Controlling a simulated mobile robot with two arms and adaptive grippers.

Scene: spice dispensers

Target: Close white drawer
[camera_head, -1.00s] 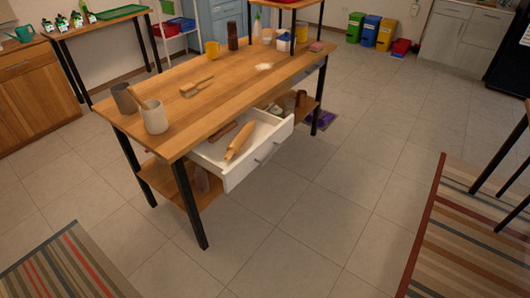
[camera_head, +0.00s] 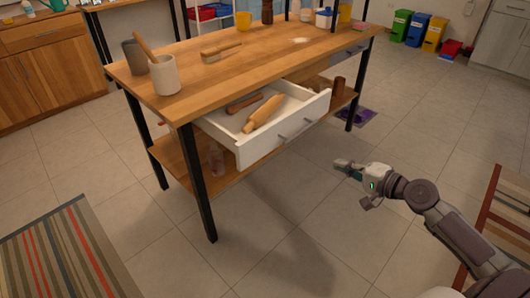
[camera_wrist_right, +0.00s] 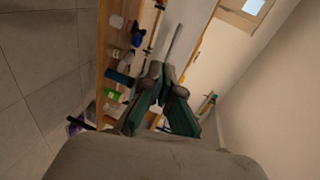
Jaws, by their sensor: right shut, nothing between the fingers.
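The white drawer (camera_head: 284,128) hangs open from the long side of the wooden table (camera_head: 224,66). A rolling pin (camera_head: 263,113) and another wooden tool (camera_head: 243,103) lie inside it. Its front carries a grey bar handle (camera_head: 296,130). My right gripper (camera_head: 340,165) is shut and empty, in front of the drawer and to its right, apart from it. In the right wrist view the closed fingers (camera_wrist_right: 166,72) point toward a pale panel with a grey bar, which looks like the drawer front. My left gripper is not in view.
A mortar (camera_head: 165,75), a grey cup (camera_head: 133,56) and a brush (camera_head: 221,50) stand or lie on the tabletop. A lower shelf (camera_head: 236,172) and black legs (camera_head: 198,185) are under it. The floor before the drawer is clear. A striped rug (camera_head: 68,258) lies at left.

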